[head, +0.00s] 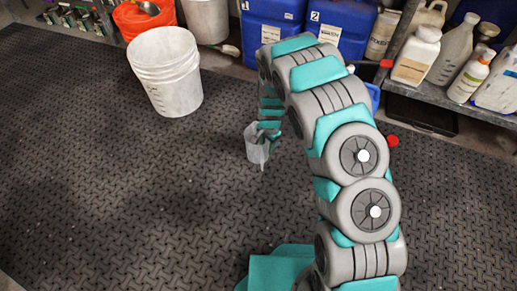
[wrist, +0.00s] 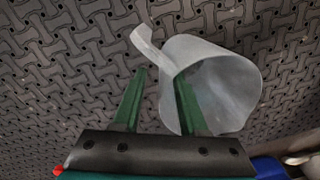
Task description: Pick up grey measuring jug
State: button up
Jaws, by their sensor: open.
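The grey measuring jug (head: 256,148) is a small translucent cup with a handle, below the end of my arm in the head view. In the wrist view the jug (wrist: 238,90) shows its round wall at the right, with its strip-like handle reaching up and left. My gripper (wrist: 161,78) is open, with two green fingers apart. The right finger overlaps the jug, inside it or seen through its wall; I cannot tell which. The left finger is clear of it. In the head view my gripper (head: 270,130) is partly hidden by my arm.
A white bucket (head: 170,85) stands on the dark textured floor mat (head: 120,190), left of my arm. An orange bucket (head: 140,18) and blue containers (head: 335,25) stand at the back. A shelf (head: 440,97) with several bottles is at the right. The left floor is clear.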

aim_at(265, 153)
jog(key=shift+w+a+f+b, duration=0.1)
jog(key=shift+a+f+b, duration=0.1)
jog(key=shift+f, duration=1.15)
jog(key=shift+a+f+b, duration=0.1)
jog(key=shift+f+b, duration=0.1)
jog(key=shift+f, duration=1.1)
grip_shut()
